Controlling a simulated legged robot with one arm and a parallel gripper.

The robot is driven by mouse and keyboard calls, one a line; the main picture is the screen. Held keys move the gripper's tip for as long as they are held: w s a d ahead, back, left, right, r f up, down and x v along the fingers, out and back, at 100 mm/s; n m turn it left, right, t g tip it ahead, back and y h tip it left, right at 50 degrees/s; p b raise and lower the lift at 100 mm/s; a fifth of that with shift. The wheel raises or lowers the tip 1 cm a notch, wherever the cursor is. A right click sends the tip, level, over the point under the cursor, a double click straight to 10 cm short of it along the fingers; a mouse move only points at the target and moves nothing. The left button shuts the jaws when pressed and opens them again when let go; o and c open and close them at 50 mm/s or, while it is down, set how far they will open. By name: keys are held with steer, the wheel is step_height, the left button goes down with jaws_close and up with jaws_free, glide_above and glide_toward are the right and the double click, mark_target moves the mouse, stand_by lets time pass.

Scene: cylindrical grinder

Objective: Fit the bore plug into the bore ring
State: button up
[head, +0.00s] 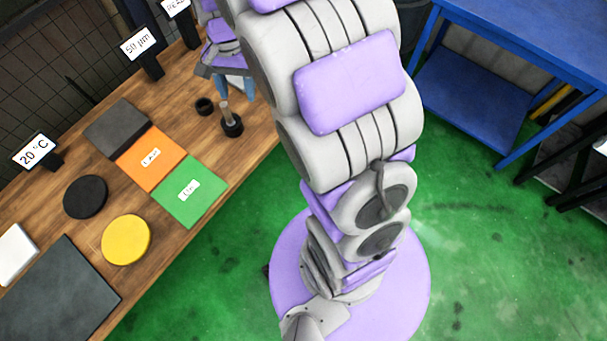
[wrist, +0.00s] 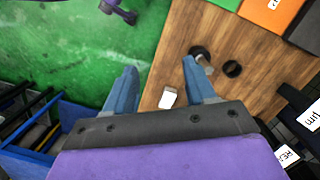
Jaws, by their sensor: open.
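The bore plug (head: 231,124) stands upright on the wooden bench, with a dark round base and a pale metal shaft pointing up. A small black ring (head: 204,106), which looks like the bore ring, lies just beside it, apart from it. My gripper (head: 235,85) is beyond both in the head view, with blue fingers. In the wrist view my gripper (wrist: 160,67) is open, with nothing held between its fingers. There the plug (wrist: 199,52) shows by the right fingertip, partly near its edge, and the ring (wrist: 232,69) lies farther right. Whether the fingertip touches the plug I cannot tell.
A small white block (wrist: 168,97) lies on the bench, seen between the fingers. Green (head: 190,191), orange (head: 150,158) and grey blocks (head: 117,127) lie nearby, with black (head: 85,197) and yellow discs (head: 126,240). A blue table (head: 535,35) stands right, across green floor.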

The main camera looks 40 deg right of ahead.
steer(key=s+r+n, duration=0.1)
steer(key=s+n, duration=0.3)
steer(key=s, duration=1)
steer(key=s+a+r+n+h, duration=0.1)
steer(key=s+n, duration=0.3)
steer(key=s, duration=1)
steer(key=shift+a+r+n+g, duration=0.15)
steer(key=shift+r+n+g, duration=0.15)
steer(key=shift+r, duration=0.5)
